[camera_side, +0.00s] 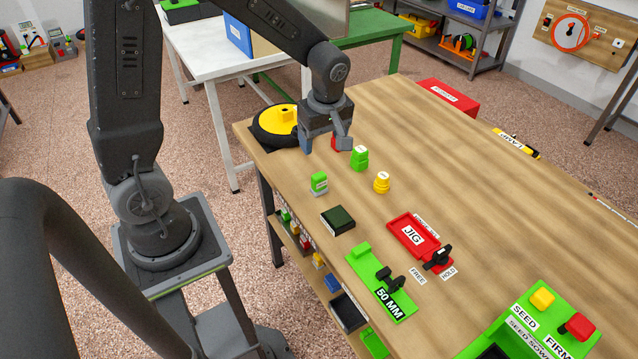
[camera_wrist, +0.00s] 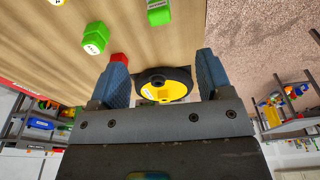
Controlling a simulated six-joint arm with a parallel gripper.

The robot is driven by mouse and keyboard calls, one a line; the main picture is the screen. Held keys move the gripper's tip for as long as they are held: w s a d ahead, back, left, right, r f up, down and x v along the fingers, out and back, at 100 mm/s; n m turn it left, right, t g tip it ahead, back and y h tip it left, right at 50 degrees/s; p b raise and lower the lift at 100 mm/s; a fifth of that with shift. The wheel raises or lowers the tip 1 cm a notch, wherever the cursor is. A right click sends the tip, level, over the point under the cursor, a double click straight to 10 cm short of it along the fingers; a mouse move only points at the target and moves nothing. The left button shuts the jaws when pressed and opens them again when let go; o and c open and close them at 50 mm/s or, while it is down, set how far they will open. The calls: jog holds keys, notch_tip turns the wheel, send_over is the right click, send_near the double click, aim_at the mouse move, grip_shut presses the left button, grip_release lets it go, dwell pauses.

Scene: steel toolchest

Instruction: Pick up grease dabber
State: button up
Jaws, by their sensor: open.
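No label in view lets me tell for sure which object is the grease dabber. My gripper (camera_side: 325,146) is open and empty, low over the far-left corner of the bench; its fingers also show in the wrist view (camera_wrist: 162,62). A small red object (camera_wrist: 119,58) shows beside one fingertip, mostly hidden. A green stepped piece (camera_side: 360,159) with a pale label stands to the right of my gripper. A green block (camera_side: 319,183) with a white label stands nearer the camera. A yellow stepped piece (camera_side: 382,184) stands farther right.
A black and yellow round item (camera_side: 274,125) sits at the bench corner, just beyond my gripper; it shows between the fingers in the wrist view (camera_wrist: 172,86). A dark green-topped box (camera_side: 338,220), red jig (camera_side: 405,228) and green 50 MM fixture (camera_side: 377,285) occupy the front. The bench's right-back area is mostly clear.

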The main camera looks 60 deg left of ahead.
aim_at(319, 175)
jog(key=shift+n, duration=0.5)
jog(key=a+f, duration=0.1)
jog(key=f, duration=0.9)
jog(key=a+f, duration=0.1)
jog(key=f, duration=0.4)
jog(key=shift+w+a, duration=0.2)
jog(key=shift+a, duration=0.1)
jog(key=c, duration=1)
